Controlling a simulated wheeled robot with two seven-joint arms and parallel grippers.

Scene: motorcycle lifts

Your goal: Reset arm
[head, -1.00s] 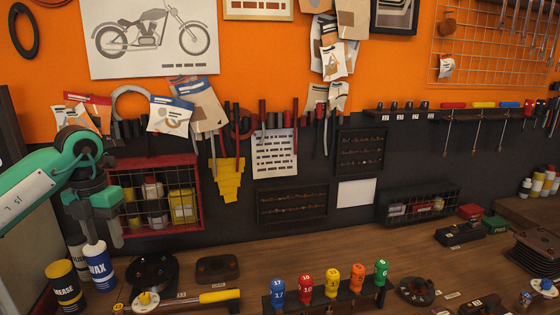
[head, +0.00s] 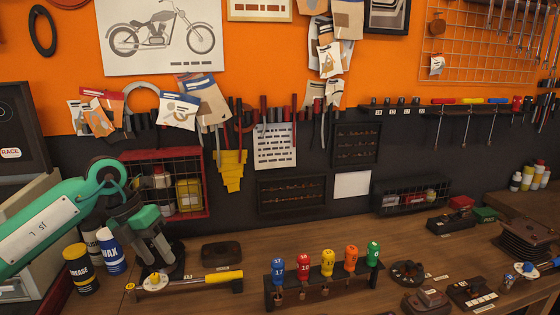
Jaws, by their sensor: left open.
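My left gripper (head: 168,257) comes in from the left on a green and grey arm. It is open and points down and to the right, with nothing seen between its fingers. Its fingers are in front of a dark round part on the wooden workbench (head: 310,229), near the white and yellow end of a yellow-handled tool (head: 210,281). Whether the fingers touch anything cannot be told. My right gripper does not show.
A rack of numbered, coloured-handled tools (head: 320,289) stands at the front middle. WAX (head: 112,252) and GREASE (head: 80,270) cans stand by my left arm. A red wire basket (head: 208,185) hangs behind the gripper. Bare wood lies behind the rack.

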